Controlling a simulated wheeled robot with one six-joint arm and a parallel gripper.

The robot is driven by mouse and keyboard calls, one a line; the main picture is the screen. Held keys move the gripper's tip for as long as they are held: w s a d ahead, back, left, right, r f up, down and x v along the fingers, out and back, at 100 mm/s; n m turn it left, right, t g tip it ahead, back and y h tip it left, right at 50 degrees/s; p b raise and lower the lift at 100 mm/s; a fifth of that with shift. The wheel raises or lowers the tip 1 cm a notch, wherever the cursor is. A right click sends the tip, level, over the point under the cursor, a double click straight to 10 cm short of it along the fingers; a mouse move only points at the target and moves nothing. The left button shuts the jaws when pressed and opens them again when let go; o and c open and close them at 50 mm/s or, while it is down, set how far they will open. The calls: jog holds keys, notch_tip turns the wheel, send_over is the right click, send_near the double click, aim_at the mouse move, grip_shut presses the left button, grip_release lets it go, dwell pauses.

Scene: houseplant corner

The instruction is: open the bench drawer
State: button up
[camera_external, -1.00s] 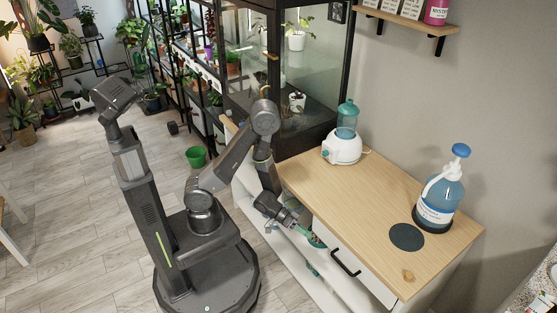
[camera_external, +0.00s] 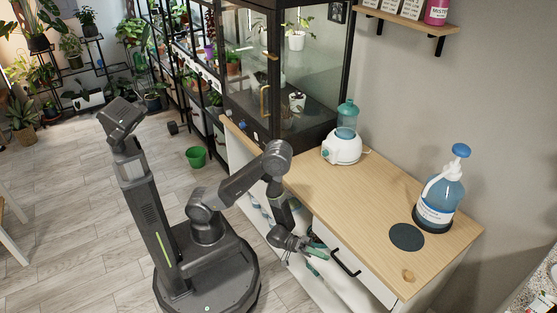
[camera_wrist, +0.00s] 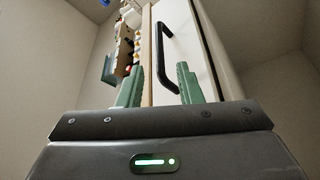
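The bench drawer (camera_external: 374,277) has a white front below the wooden bench top. It looks shut. Its black bar handle (camera_external: 345,264) shows on the front, and also in the wrist view (camera_wrist: 160,55), above and between my fingertips. My gripper (camera_external: 322,250) is just left of the handle in the external view, apart from it. In the wrist view my gripper (camera_wrist: 157,82) has its two green fingers spread, with nothing between them but the drawer front beyond.
The bench top (camera_external: 385,215) carries a white device with a teal tank (camera_external: 343,145), a blue pump bottle (camera_external: 440,190) and a dark round mat (camera_external: 406,237). A glass cabinet (camera_external: 310,75) stands at the bench's far end. A green bucket (camera_external: 196,157) is on the open floor.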

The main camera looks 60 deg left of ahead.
aim_at(340, 263)
jog(key=x, duration=0.8)
jog(key=shift+d, duration=0.25)
grip_shut()
jog(key=shift+b, duration=0.3)
